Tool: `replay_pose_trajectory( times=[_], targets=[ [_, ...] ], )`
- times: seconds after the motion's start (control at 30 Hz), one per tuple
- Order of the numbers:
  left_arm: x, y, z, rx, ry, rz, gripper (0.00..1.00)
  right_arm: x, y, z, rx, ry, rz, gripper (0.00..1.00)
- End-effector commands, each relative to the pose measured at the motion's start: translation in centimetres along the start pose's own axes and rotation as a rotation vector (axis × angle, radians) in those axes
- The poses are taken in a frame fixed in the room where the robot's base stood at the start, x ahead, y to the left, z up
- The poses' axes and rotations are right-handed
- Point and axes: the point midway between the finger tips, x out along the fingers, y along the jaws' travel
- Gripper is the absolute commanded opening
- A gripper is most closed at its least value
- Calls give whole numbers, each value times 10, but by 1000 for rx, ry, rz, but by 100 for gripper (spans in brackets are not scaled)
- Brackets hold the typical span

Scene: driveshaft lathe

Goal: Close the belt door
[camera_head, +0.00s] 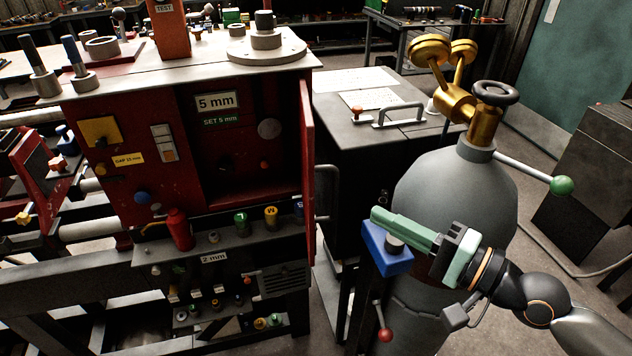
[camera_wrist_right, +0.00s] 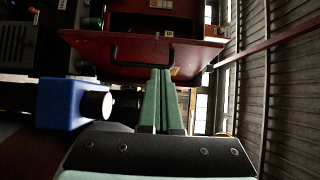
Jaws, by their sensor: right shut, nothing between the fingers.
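The red belt door (camera_head: 308,150) stands open at the right side of the red lathe housing (camera_head: 130,165), seen nearly edge-on. Its dark bar handle (camera_head: 327,190) faces right. In the right wrist view the red door (camera_wrist_right: 90,44) lies ahead with its black handle (camera_wrist_right: 116,64) across it. My right gripper (camera_head: 378,215) has green fingers, shut and empty, right of the door handle. In the wrist view its fingertips (camera_wrist_right: 161,72) overlap the handle's lower edge; I cannot tell whether they touch. My left gripper is not in view.
A blue block (camera_head: 378,255) with a dark knob is close beside my right fingers. A grey gas cylinder (camera_head: 450,190) with brass fittings stands behind my gripper. A dark cabinet (camera_head: 350,145) stands behind the door. Coloured knobs and bottles line the shelf (camera_head: 230,242) below the opening.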

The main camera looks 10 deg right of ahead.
Motion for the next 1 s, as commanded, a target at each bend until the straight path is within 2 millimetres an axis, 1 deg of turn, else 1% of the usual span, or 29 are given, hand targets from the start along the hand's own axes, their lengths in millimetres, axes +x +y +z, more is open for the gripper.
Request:
replay_pose_trajectory(
  times=[0.17,0.37,0.57,0.8,1.0],
  targets=[
    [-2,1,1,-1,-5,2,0,2,-1,-1,1,1,-2,0],
    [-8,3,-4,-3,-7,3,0,15,-4,-2,3,4,-5,0],
    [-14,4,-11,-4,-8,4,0,38,-4,-2,3,3,-6,0],
    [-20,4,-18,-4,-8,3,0,71,-3,-1,3,2,-4,0],
    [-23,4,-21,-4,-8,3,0,92,-1,-1,2,2,-2,0]
  ],
)
